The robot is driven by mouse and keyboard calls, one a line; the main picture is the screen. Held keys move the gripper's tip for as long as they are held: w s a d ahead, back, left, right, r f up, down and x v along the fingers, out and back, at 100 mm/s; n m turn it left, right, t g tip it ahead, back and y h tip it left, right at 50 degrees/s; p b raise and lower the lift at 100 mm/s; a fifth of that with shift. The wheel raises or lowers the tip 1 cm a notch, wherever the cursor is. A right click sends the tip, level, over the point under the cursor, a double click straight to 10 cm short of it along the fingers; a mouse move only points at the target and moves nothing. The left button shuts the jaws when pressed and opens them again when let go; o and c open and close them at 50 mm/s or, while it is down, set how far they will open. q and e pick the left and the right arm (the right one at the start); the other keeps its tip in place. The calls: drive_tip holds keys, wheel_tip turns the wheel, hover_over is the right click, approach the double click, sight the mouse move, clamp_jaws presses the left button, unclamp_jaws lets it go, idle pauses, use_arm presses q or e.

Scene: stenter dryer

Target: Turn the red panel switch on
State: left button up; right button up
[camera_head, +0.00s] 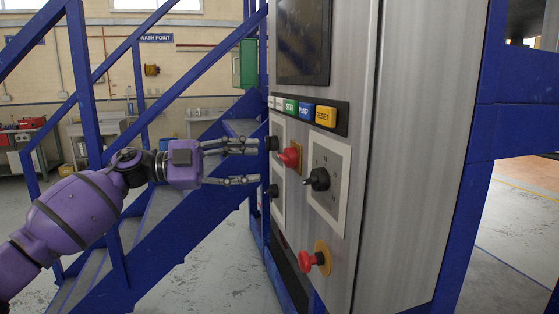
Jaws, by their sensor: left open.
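A steel control panel (355,230) fills the middle of the view. A red knob (289,157) on a yellowish plate sits on its front, below the row of coloured buttons. Its exact turned position is too small to tell. A second red knob (308,261), on a round yellow plate, sits lower down. My left gripper (259,163) reaches in from the left, its two fingers spread one above the other. It is open and empty, just left of the upper red knob. Its tips lie close to black knobs at the panel's left; I cannot tell whether they touch. My right gripper is out of view.
A black rotary knob (318,180) on a pale plate is right of the upper red knob. A yellow reset button (325,116) and a dark screen (303,42) are above. Blue stairs (185,215) stand behind my left arm. Floor is open at right.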

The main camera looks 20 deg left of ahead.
sight(281, 160)
use_arm(q)
drive_tip(key=x, duration=0.3)
drive_tip(key=p+x, duration=0.1)
drive_tip(key=x, duration=0.2)
drive_tip(key=shift+w+d+r, duration=0.1)
drive_tip(key=shift+d+r, duration=0.1)
drive_tip(key=shift+d, duration=0.05)
drive_tip(key=shift+w+d+f, duration=0.1)
drive_tip(key=shift+d+f, duration=0.05)
drive_tip(key=shift+f, duration=0.15)
drive_tip(key=c, duration=1)
